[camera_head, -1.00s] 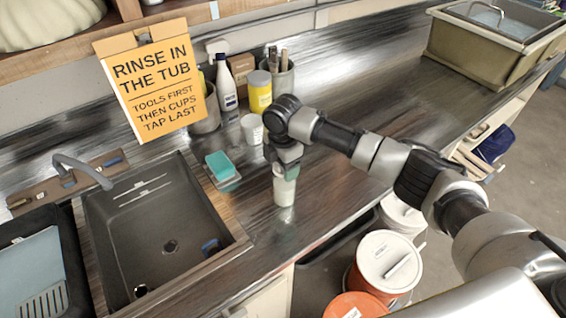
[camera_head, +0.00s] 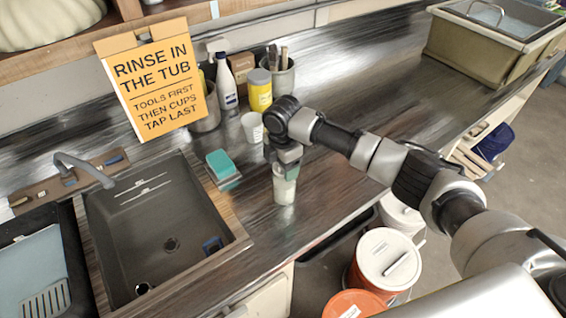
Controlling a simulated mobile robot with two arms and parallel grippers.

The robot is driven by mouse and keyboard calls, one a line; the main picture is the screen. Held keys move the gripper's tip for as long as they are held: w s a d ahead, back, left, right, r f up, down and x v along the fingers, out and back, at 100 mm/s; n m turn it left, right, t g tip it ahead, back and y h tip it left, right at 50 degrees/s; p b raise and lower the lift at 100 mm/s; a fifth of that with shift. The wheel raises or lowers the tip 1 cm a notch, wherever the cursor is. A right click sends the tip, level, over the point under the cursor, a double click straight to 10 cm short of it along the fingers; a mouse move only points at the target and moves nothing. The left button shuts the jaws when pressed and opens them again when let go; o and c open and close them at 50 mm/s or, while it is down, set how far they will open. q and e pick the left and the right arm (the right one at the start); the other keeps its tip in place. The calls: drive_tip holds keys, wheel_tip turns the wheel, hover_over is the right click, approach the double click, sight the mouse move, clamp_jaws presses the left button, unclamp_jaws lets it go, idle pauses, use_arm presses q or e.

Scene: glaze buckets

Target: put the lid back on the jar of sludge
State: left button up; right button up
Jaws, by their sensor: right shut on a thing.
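A small jar (camera_head: 284,190) with pale sludge stands upright on the steel counter, right of the sink. My right gripper (camera_head: 287,170) points down at the top of the jar. My left gripper is not in view.
The sink (camera_head: 165,240) is to the left, with a teal sponge (camera_head: 219,163) beside it. A white cup (camera_head: 252,127), a yellow container (camera_head: 259,91) and a white bottle (camera_head: 226,84) stand behind. Lidded buckets (camera_head: 388,258) stand below the counter's front edge.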

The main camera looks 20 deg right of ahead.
drive_tip(key=o, duration=1)
drive_tip(key=shift+o, duration=0.5)
drive_tip(key=shift+r+p, duration=2.4)
drive_tip(key=shift+r, duration=1.1)
clamp_jaws()
